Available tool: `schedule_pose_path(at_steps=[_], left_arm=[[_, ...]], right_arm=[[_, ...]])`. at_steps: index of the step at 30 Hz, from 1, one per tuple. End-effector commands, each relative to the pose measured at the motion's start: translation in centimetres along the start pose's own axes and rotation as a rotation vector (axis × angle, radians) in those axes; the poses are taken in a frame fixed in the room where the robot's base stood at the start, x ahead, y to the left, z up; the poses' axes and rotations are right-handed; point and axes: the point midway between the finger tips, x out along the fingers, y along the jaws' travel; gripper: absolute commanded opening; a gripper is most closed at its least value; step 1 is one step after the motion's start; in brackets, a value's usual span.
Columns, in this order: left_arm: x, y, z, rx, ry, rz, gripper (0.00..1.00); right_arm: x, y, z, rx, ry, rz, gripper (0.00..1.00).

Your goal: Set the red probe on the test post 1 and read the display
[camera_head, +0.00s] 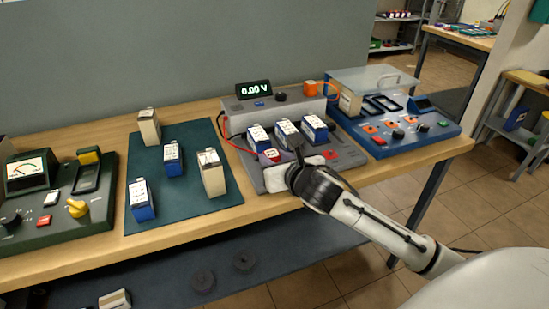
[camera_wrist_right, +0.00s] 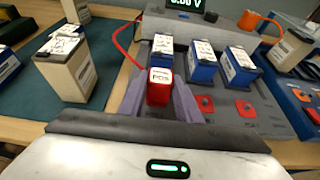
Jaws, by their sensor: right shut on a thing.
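The red probe (camera_wrist_right: 158,90) has a white label on top and a red cable. It sits between the two fingers of my right gripper (camera_wrist_right: 160,103), which is shut on it. In the head view the red probe (camera_head: 273,155) is partly visible at the left of the grey tester (camera_head: 249,178), in front of the leftmost blue battery (camera_head: 257,135). The dark wrist hides much of the tester's front. Whether the probe touches a post under it cannot be told. The display (camera_head: 254,90) reads 0.00 V. My left gripper is not in view.
Two more blue batteries (camera_head: 288,131) (camera_head: 314,128) stand in the tester, with red pads (camera_wrist_right: 206,104) (camera_wrist_right: 245,109) in front. A green mat (camera_head: 190,190) with several batteries lies left. A blue device (camera_head: 440,133) stands right, a green meter (camera_head: 95,208) far left.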

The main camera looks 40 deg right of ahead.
Motion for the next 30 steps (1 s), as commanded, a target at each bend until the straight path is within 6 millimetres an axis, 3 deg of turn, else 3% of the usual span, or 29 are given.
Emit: schedule_pose_path(at_steps=[20,21,30], left_arm=[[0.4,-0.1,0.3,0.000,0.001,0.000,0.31],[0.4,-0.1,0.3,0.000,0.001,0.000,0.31],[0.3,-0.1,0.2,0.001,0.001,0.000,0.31]], right_arm=[[0.5,0.0,-1.2,0.000,0.000,-0.001,0.08],[0.5,0.0,-1.1,0.000,-0.001,-0.001,0.37],[0.4,0.0,-1.1,0.000,0.001,-0.001,0.38]])
